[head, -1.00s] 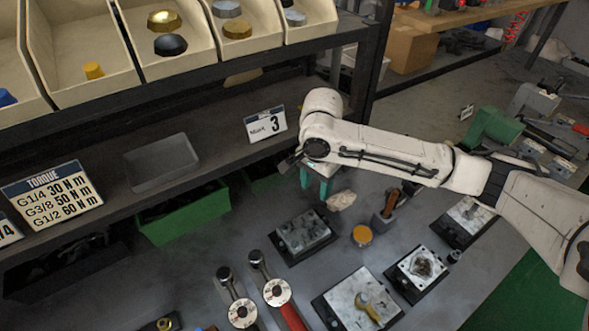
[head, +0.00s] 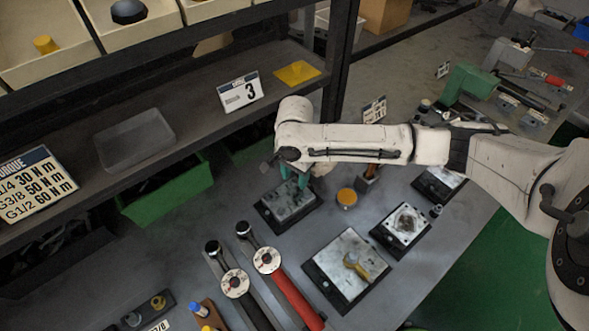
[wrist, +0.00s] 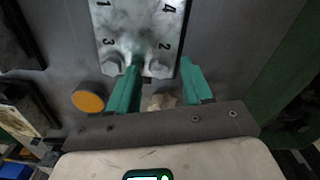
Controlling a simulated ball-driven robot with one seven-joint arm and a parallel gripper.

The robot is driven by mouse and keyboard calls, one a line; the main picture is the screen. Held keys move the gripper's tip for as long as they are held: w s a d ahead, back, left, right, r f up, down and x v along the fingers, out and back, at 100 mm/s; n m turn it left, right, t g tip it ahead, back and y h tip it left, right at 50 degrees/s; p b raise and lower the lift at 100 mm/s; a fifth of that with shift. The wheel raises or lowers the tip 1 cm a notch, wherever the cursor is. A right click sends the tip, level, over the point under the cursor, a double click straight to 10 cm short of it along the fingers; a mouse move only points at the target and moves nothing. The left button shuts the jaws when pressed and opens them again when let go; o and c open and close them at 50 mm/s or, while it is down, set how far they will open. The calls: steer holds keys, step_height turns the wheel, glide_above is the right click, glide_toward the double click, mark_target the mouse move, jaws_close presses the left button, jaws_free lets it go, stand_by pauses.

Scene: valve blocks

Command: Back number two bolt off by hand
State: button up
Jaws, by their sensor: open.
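The grey valve block (head: 284,208) sits on a dark base on the bench, below my gripper in the head view. In the wrist view the block (wrist: 140,18) is marked 1, 4, 3 and 2. A hex bolt (wrist: 112,64) sits beside the 3. The number two bolt (wrist: 160,66) appears by the 2, between my fingertips and partly unclear. My gripper (wrist: 161,68) has teal fingers, open, one on each side of that bolt. I cannot tell whether they touch it. In the head view my gripper (head: 293,178) is over the block's far part.
An orange round cap (head: 346,197) stands right of the block. Two torque wrenches (head: 267,261) lie in front. Other blocks (head: 350,262) and (head: 405,222) stand to the right. A shelf with a "3" sign (head: 240,93) and a green bin (head: 168,192) are behind and left.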

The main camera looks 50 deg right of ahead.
steer(key=shift+c, duration=0.2)
jaws_close()
stand_by(0.3)
steer(key=n, duration=0.4)
steer(key=shift+n, duration=0.4)
steer(key=n, duration=0.4)
steer(key=shift+n, duration=0.3)
steer(key=n, duration=1.2)
